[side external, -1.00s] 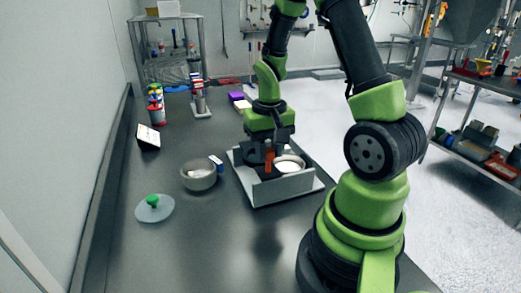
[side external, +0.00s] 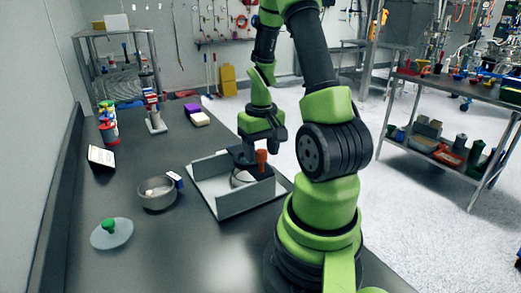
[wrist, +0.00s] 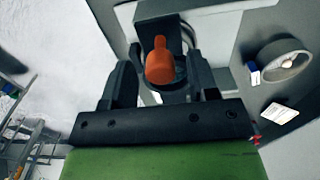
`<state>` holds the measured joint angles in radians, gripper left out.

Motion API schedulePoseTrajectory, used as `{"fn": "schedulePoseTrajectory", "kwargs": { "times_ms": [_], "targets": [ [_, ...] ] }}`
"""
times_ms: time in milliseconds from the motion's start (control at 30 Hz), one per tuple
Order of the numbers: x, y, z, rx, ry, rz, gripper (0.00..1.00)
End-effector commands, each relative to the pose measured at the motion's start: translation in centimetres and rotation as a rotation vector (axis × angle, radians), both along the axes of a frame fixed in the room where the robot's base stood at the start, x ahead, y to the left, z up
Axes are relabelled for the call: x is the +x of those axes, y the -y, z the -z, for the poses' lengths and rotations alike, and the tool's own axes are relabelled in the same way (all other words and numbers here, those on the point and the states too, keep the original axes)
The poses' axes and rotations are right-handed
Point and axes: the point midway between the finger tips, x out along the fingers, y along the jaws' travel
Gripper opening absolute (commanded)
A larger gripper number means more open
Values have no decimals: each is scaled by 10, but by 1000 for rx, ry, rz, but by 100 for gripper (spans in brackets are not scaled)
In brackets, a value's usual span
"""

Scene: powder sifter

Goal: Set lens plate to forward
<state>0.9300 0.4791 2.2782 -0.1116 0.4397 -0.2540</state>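No part is plainly recognizable as a lens plate. An orange handle (side external: 261,160) stands up over a grey open-sided tray (side external: 234,203), next to a round pale part (side external: 242,178) that is partly hidden. My gripper (side external: 254,152) is low over the tray, right at the handle. In the wrist view the orange handle (wrist: 160,64) lies between the two dark fingers of my gripper (wrist: 160,72). Gaps show on both sides of the handle, so the gripper looks open. A dark bracket and a ring show behind the handle. What the handle joins to is hidden.
A grey bowl (side external: 157,193) with pale contents stands left of the tray, with a small blue-and-white block (side external: 175,179) beside it. A clear lid (side external: 112,234) with a green knob lies nearer. A small tablet (side external: 101,157) leans at the left. The front bench top is clear.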

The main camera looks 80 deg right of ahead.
Motion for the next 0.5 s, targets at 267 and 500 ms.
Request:
{"fn": "schedulePoseTrajectory", "kwargs": {
  "times_ms": [267,500],
  "targets": [
    [0,-1,-2,1,-1,-1,54],
    [1,0,-34,-4,3,-2,54]
  ]
}}
